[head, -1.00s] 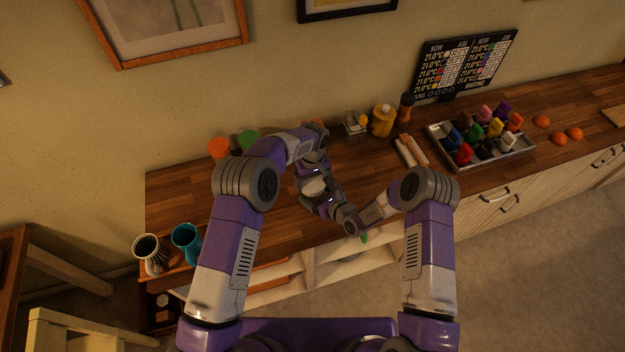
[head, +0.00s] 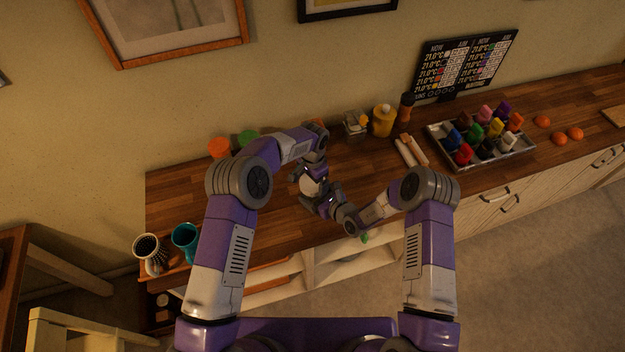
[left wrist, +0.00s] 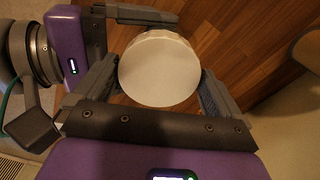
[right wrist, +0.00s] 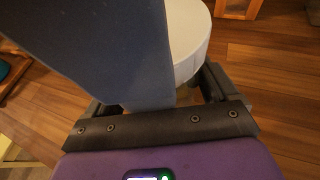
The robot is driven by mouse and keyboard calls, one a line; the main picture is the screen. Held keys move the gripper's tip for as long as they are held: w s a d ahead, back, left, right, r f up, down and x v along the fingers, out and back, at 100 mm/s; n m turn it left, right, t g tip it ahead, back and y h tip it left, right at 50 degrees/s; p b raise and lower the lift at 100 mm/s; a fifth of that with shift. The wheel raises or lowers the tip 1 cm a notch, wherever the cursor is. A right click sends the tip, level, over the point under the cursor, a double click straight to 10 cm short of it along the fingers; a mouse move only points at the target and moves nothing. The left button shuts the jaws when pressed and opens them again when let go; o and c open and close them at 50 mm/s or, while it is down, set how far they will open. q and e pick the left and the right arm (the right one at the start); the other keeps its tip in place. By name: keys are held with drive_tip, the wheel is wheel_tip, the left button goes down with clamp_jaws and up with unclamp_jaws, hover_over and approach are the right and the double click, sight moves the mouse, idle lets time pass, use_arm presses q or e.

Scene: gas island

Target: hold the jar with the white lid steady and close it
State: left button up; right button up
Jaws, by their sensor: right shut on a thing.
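The jar's round white lid (head: 309,186) shows between my two grippers above the wooden counter. In the left wrist view the white lid (left wrist: 160,70) sits between the fingers of my left gripper (left wrist: 160,82), one on each side; I cannot tell whether they press on it. My right gripper (right wrist: 160,90) is shut on the jar below the lid. In the right wrist view the white lid (right wrist: 188,35) is partly hidden by a large grey finger in front. The jar's body is mostly hidden, so I cannot tell how the lid is seated.
Behind on the wooden counter (head: 265,215) stand a small glass jar (head: 355,124), a yellow bottle (head: 383,121) and a brown bottle (head: 405,109). A tray (head: 500,156) of colourful items is at the right. Two cups (head: 186,241) stand at the left end.

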use_arm(q)
wheel_tip(320, 180, up, 12)
idle(0.6)
use_arm(e)
drive_tip(key=o, duration=1.8)
drive_tip(key=shift+o, duration=0.2)
use_arm(q)
drive_tip(key=shift+f, duration=0.2)
use_arm(e)
drive_tip(key=shift+v, duration=3.85)
